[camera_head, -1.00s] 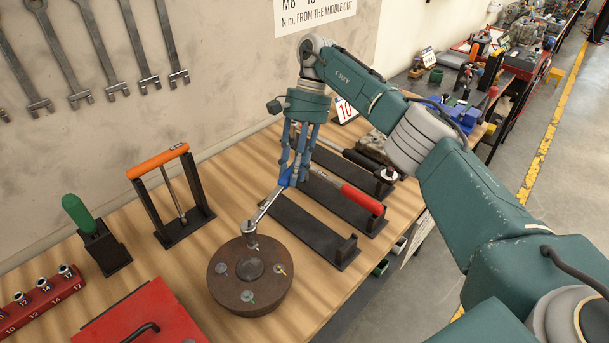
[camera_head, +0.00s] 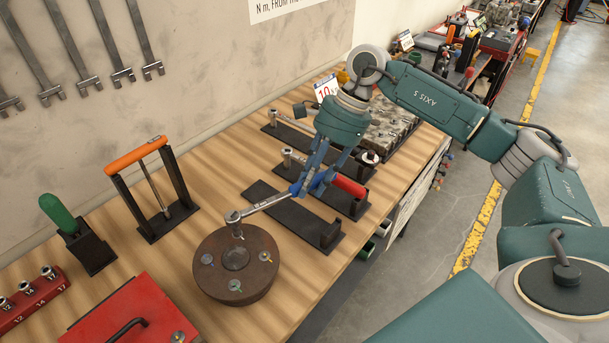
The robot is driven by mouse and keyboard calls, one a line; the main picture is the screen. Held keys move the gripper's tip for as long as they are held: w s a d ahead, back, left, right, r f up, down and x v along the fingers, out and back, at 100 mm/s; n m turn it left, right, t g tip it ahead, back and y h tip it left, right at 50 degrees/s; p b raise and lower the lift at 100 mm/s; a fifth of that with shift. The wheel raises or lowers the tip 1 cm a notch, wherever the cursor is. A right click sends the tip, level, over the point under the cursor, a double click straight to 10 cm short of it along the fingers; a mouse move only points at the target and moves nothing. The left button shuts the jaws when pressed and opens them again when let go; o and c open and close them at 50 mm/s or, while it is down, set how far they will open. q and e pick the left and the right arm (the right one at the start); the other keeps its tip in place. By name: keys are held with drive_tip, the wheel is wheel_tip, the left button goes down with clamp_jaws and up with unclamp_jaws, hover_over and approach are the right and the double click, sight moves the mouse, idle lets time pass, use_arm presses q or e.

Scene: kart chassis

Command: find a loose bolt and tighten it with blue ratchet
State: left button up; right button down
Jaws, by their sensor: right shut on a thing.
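The blue ratchet (camera_head: 267,202) has a silver shaft and head and a blue handle. My right gripper (camera_head: 314,180) is shut on its blue handle. The ratchet's head (camera_head: 233,217) is over the far bolt position of the round rusty brown disc (camera_head: 250,285), and its socket seems to meet the disc there. Other bolts show on the disc: one at left (camera_head: 207,259), one at front (camera_head: 235,285) and one at right (camera_head: 265,256). I cannot tell from here which bolt is loose. My left gripper is not in view.
An empty black cradle (camera_head: 285,215) lies beside the disc. A red-handled ratchet (camera_head: 347,186) sits in the cradle behind it. An orange-handled tool (camera_head: 137,154), a green-handled tool (camera_head: 57,212), a red socket rail (camera_head: 35,300) and a red toolbox (camera_head: 130,305) stand on the left.

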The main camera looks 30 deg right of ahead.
drive_tip(key=shift+w+d+f+n, duration=0.1)
drive_tip(key=shift+w+n, duration=0.4)
drive_tip(key=shift+w, duration=0.4)
drive_tip(key=shift+r, duration=0.2)
drive_tip(key=shift+r+p, duration=0.85)
drive_tip(key=shift+r, duration=0.75)
